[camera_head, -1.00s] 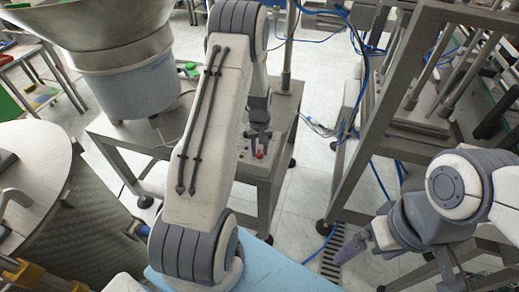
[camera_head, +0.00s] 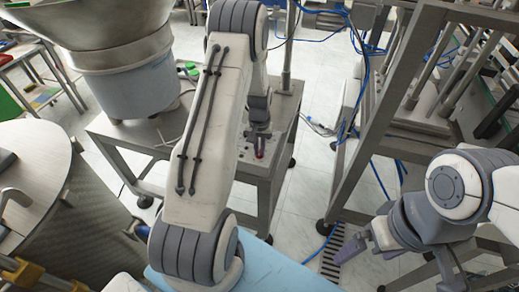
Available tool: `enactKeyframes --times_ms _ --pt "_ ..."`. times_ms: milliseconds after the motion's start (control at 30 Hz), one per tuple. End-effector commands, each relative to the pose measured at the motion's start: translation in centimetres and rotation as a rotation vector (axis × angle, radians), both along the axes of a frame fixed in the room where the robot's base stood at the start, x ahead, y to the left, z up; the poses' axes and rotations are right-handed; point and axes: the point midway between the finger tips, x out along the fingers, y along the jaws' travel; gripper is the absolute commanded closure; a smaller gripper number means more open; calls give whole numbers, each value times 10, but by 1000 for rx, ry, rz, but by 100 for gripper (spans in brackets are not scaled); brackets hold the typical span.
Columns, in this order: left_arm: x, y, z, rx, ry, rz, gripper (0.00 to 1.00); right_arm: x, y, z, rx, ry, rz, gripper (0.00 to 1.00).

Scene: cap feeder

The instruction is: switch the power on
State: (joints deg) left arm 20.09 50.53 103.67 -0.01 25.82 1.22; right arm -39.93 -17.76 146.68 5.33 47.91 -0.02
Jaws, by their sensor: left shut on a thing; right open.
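Which way the knob is turned is too small to tell. My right gripper (camera_head: 352,248) is open and empty at the lower right, over the floor.
A large metal bowl feeder (camera_head: 120,75) stands on the metal table (camera_head: 115,133) at upper left. A metal frame (camera_head: 365,130) with blue cables rises on the right. A round steel table (camera_head: 30,170) is at left. Tiled floor lies between.

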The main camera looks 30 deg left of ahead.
Motion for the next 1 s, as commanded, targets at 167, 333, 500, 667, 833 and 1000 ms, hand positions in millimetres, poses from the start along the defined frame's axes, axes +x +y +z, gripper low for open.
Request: enactKeyframes --times_ms 167,333,500,667,833,1000 --pt "0 -1 1 0 0 -169 100 0 0 -1 0 0 0 0" --pt "1 -1 1 0 -1 -322 100 0 0 -1 0 0 0 0" --pt "1 -1 1 0 -1 -453 100 0 0 -2 0 0 0 0" --pt "1 -1 1 0 -1 -548 100 0 0 -2 0 0 0 0" --pt "1 -1 1 0 -1 -614 100 0 0 -2 0 0 0 0" --pt "1 -1 1 0 -2 -648 100 0 0 -2 0 0 0 0"
